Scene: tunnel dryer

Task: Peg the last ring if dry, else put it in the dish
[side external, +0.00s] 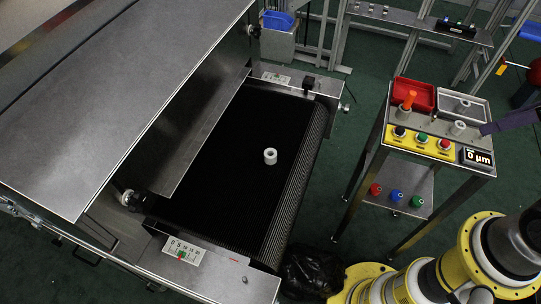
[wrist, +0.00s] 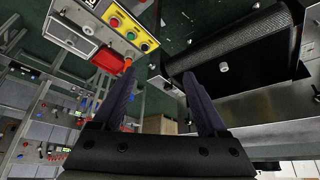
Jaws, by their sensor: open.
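A small white ring (side external: 270,156) stands on the black belt of the dryer, right of the hood; it also shows in the wrist view (wrist: 223,67). My gripper (wrist: 159,75) is open and empty, its two dark fingers spread. In the side view only a dark finger (side external: 510,122) shows at the right edge, by the stand. On the stand are a red dish (side external: 426,93), a grey dish (side external: 476,107) with a pale round piece in it, and an orange peg (side external: 407,101). Another white piece (side external: 457,128) stands on the stand's top. The display (side external: 478,157) reads 0 µm.
The stand has a yellow panel (side external: 420,142) with black, green and red buttons, and a lower shelf (side external: 401,186) with red, blue and green round pieces. The dryer's steel hood (side external: 110,90) overhangs the belt's left side. The belt around the ring is clear.

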